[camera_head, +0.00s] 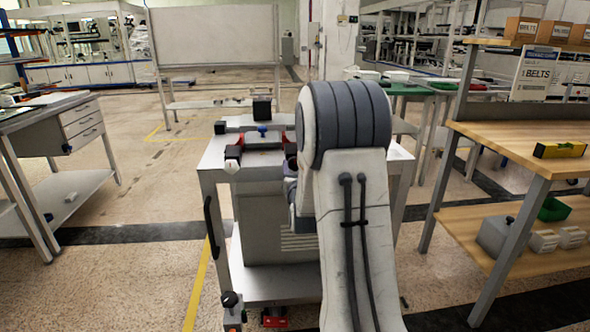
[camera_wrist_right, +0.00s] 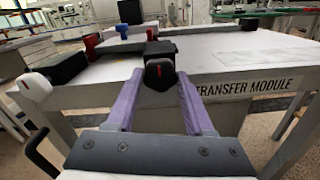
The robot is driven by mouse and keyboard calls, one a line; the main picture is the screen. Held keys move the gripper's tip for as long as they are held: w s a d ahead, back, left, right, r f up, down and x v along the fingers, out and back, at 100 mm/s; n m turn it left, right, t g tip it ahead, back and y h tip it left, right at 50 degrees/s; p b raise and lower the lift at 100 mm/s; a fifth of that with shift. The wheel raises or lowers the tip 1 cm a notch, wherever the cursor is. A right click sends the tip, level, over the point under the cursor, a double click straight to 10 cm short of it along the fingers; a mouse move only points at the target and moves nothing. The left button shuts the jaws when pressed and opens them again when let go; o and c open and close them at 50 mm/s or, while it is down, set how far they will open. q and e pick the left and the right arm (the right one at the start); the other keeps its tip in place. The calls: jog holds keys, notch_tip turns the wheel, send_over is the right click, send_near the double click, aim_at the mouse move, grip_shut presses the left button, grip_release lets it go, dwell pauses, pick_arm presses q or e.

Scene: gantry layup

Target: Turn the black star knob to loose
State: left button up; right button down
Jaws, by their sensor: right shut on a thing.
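The black star knob (camera_wrist_right: 159,74) is at the front edge of the cart's top, in the middle of the right wrist view. A short red mark shows on its dark face, close to upright. My right gripper (camera_wrist_right: 160,92) has its two purple fingers on either side of the knob and is shut on it. In the head view my right arm covers most of the gripper, and only a bit of purple finger (camera_head: 290,188) shows at its left side. My left gripper is in neither view.
The cart top (camera_wrist_right: 240,58) carries the label "TRANSFER MODULE". A white-and-black knob (camera_wrist_right: 36,88), red clamp parts (camera_head: 262,140), a blue knob (camera_head: 262,130) and black blocks (camera_head: 262,109) sit left of my gripper. A wooden bench (camera_head: 520,145) stands to the right.

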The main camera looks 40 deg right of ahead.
jog(key=shift+a+f, duration=0.1)
jog(key=shift+f, duration=0.1)
jog(key=shift+c, duration=1.4)
grip_release()
jog(key=shift+r, duration=0.1)
jog(key=b+v, duration=0.7)
jog(key=v, duration=0.3)
jog(key=shift+s+b, duration=0.2)
jog(key=shift+b, duration=0.2)
jog(key=shift+a, duration=0.15)
